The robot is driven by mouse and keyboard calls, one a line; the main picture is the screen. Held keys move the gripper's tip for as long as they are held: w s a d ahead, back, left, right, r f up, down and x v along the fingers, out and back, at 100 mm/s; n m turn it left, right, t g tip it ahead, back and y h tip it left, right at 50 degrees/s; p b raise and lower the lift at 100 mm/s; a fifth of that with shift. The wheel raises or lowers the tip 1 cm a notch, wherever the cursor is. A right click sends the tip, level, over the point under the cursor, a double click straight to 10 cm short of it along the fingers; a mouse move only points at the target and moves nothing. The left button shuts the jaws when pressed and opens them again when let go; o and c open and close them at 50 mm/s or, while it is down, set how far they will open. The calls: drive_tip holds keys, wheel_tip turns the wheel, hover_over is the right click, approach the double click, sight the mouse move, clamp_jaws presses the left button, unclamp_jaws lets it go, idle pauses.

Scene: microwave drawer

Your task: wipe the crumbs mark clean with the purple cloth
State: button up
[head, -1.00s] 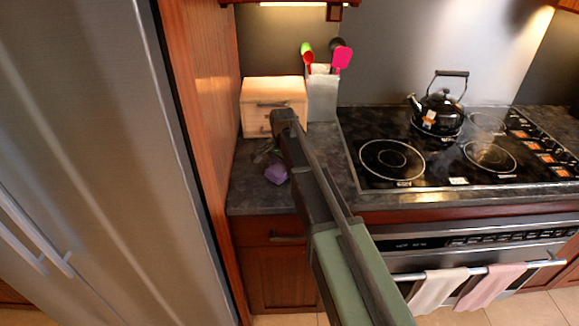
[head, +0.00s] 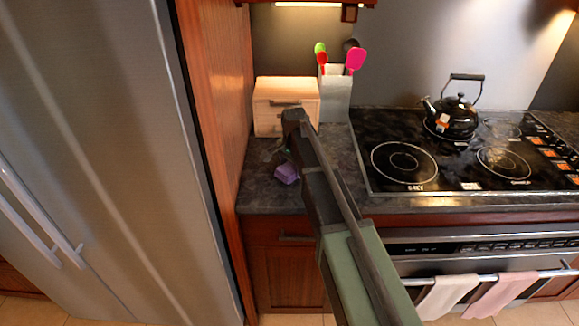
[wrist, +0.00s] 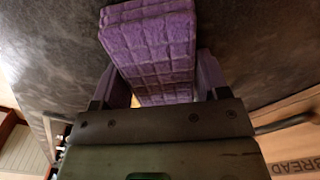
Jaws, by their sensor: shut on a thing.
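The purple cloth (head: 287,173) is a thick, quilted-looking block over the dark counter (head: 268,198), left of the stove. In the wrist view the cloth (wrist: 150,45) fills the upper middle, between the two fingers of my gripper (wrist: 160,88). My gripper is shut on the cloth. In the head view my own arm partly hides the gripper. I cannot tell whether the cloth touches the counter. No crumbs mark can be made out in either view; the cloth or my arm may cover it.
A wooden bread box (head: 285,103) stands behind, with a utensil holder (head: 336,97) beside it. The stove (head: 400,188) with a black kettle (head: 457,118) is to the right. A tall wood panel (head: 218,110) and the fridge (head: 90,150) bound the left.

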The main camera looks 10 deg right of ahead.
drive_tip(key=shift+s+d, duration=0.45)
drive_tip(key=shift+d, duration=1.3)
drive_tip(key=shift+s+d, duration=0.4)
drive_tip(key=shift+d, duration=1.4)
drive_tip(key=shift+s+d, duration=0.45)
drive_tip(key=shift+d, duration=1.3)
drive_tip(key=shift+w+a, duration=0.55)
drive_tip(key=shift+a, duration=1.6)
drive_tip(key=shift+w+a, duration=0.5)
drive_tip(key=shift+a, duration=1.6)
drive_tip(key=shift+w+a, duration=0.55)
drive_tip(key=shift+a, duration=1.6)
drive_tip(key=shift+s+a, duration=0.2)
drive_tip(key=shift+s, duration=0.75)
drive_tip(key=shift+s+d, duration=0.15)
drive_tip(key=shift+d, duration=0.95)
drive_tip(key=shift+s+d+f, duration=0.1)
drive_tip(key=shift+s+d, duration=0.35)
drive_tip(key=shift+d, duration=1.25)
drive_tip(key=shift+s+d+r, duration=0.1)
drive_tip(key=shift+s+d, duration=0.3)
drive_tip(key=shift+d, duration=1.3)
drive_tip(key=shift+s+d+f, duration=0.1)
drive_tip(key=shift+s+d, duration=0.35)
drive_tip(key=shift+d, duration=1.4)
